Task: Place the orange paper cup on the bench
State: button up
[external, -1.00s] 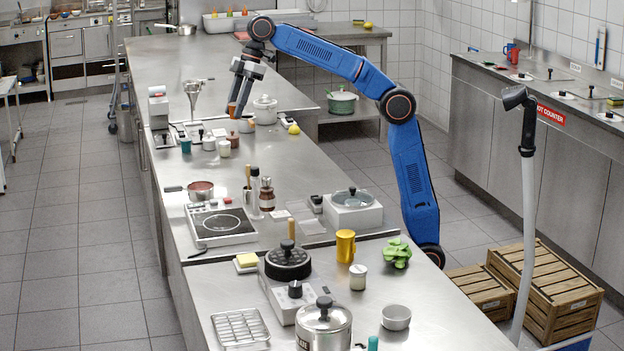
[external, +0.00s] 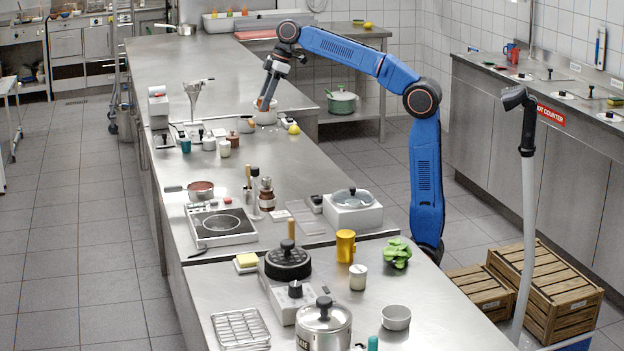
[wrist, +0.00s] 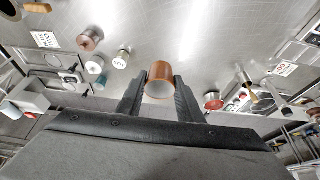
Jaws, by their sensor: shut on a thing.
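The orange paper cup (wrist: 160,76) is held between the two black fingers of my gripper (wrist: 159,96) in the wrist view, with its pale open end facing the camera. The bench top (wrist: 185,35) beyond the cup is bare in the wrist view.
Small jars (external: 224,148), a funnel stand (external: 194,96) and a scale-like device (external: 158,108) stand to the left. The bench's far left stretch is clear.

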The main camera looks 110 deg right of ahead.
notch_tip(320, 180, down, 19)
jog(key=shift+r, duration=0.15)
dwell(0.5)
jog(key=o, duration=1.1)
jog(key=v, duration=1.2)
jog(key=shift+s, duration=0.1)
